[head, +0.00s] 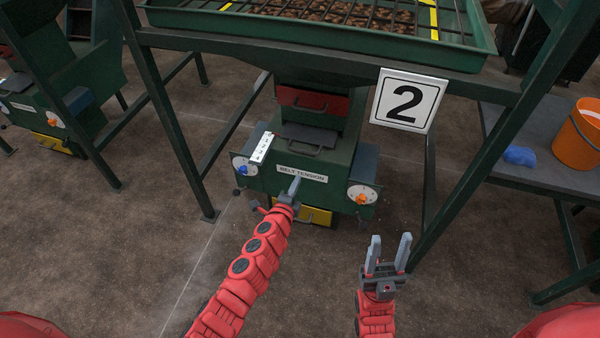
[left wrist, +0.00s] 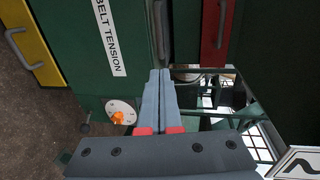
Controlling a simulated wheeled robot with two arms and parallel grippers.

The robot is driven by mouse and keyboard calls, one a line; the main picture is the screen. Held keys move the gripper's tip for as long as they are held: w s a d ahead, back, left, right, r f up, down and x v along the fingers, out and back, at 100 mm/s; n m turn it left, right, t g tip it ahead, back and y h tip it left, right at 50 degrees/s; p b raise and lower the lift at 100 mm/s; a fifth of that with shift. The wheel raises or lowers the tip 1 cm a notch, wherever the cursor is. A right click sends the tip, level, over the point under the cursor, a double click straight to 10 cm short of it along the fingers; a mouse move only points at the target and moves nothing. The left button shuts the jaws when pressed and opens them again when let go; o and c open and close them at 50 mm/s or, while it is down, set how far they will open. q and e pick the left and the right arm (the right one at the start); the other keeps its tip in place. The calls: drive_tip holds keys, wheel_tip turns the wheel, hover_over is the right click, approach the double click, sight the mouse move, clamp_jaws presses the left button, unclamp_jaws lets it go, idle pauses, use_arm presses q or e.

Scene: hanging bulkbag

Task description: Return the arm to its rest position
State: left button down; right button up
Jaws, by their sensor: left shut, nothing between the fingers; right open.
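My left gripper (head: 294,188) is shut and empty, in front of the green machine (head: 315,160) by its BELT TENSION label (head: 302,174). In the left wrist view the closed fingers (left wrist: 161,100) point towards the machine, with the label (left wrist: 108,38) and a dial with an orange knob (left wrist: 118,117) to the left. I cannot tell whether the fingertips touch the machine. My right gripper (head: 388,255) is open and empty, fingers upward, above the floor in front of the machine's right side.
A green frame with a number 2 sign (head: 408,100) stands over the machine, its legs on both sides. At right is a table (head: 545,150) with an orange bucket (head: 580,135) and blue cloth (head: 519,156). The floor (head: 130,250) at left is clear.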

use_arm(q)
drive_tip(key=shift+s+a+r, duration=0.1)
drive_tip(key=shift+s+a, duration=0.05)
drive_tip(key=shift+s, duration=0.25)
